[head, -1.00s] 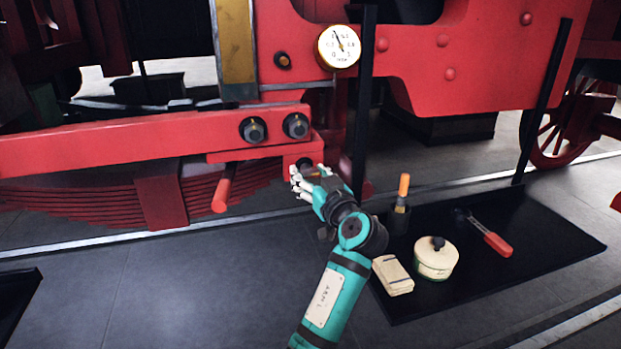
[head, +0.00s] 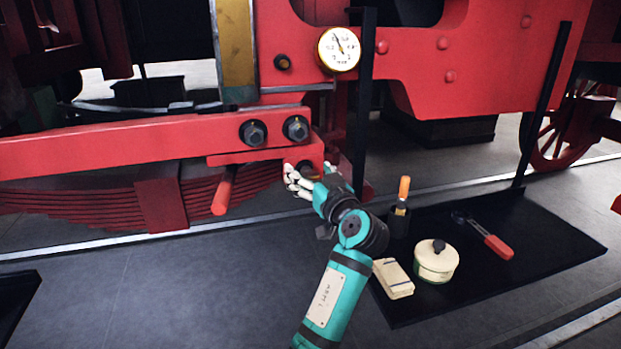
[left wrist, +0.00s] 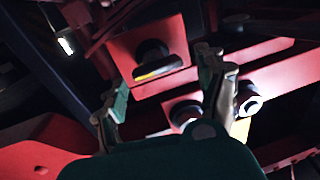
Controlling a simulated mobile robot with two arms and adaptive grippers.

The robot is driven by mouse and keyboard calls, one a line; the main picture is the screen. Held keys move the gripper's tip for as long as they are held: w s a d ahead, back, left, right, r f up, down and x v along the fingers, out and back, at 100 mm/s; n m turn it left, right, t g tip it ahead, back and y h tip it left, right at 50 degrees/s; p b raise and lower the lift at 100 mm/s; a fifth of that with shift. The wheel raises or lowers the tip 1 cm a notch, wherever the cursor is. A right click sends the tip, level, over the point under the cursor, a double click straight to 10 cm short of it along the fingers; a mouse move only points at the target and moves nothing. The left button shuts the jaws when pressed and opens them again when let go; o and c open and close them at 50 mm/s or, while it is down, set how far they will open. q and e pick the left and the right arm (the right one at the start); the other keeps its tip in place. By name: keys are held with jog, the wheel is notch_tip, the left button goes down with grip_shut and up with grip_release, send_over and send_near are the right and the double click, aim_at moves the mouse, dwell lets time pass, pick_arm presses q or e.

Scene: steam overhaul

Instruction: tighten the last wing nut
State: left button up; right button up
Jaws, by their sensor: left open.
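A dark round fastener with a yellow mark (left wrist: 153,60), which I take to be the wing nut, sits on a red block in the left wrist view. In the head view it is mostly hidden behind my left gripper (head: 311,176), below the two large bolts. My left gripper is open, with its pale fingertips spread in front of the red block. In the left wrist view its two fingers (left wrist: 166,82) stand apart, with the fastener above and between them. I cannot tell whether they touch it. My right gripper is not in view.
Two dark hex bolts (head: 253,132) (head: 296,128) are on the red beam just above. A red rod (head: 223,190) sticks out left of my gripper. A black post (head: 364,110) stands close on the right.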

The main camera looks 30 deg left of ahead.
pick_arm(q)
notch_tip(320, 180, up, 9)
jog(key=shift+f, duration=0.1)
dwell(0.7)
